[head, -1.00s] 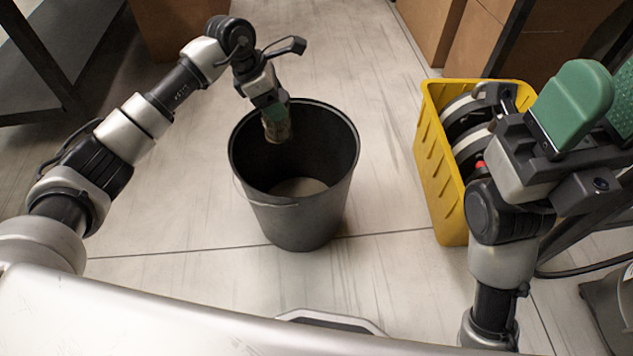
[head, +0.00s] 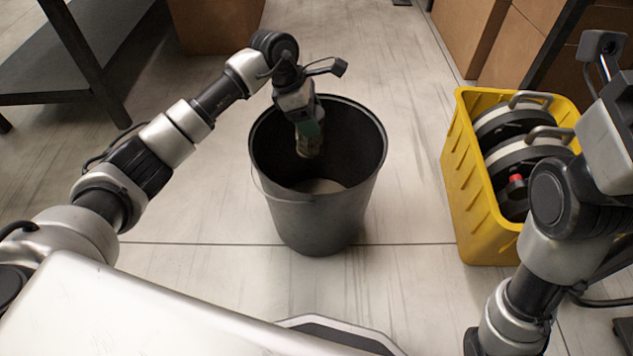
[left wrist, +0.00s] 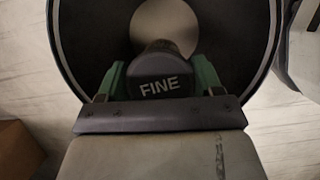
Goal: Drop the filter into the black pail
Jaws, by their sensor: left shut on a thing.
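The black pail (head: 318,220) stands upright on the floor in the middle of the head view, its mouth open upward. My left gripper (head: 309,136) is over the pail's mouth, pointing down. It is shut on the filter (head: 308,147), a small mesh-like cylinder hanging at the pail's opening. In the left wrist view the filter's dark cap (left wrist: 160,86) reads "FINE" and sits between the green fingers, with the pail's rim (left wrist: 62,62) around it. My right arm shows at the right edge of the head view, but its gripper fingers are out of the picture.
A yellow crate (head: 462,190) holding dark discs with grey handles (head: 527,150) stands right of the pail. Cardboard boxes (head: 520,65) stand at the back right, and a dark table (head: 75,55) at the back left. The floor around the pail is clear.

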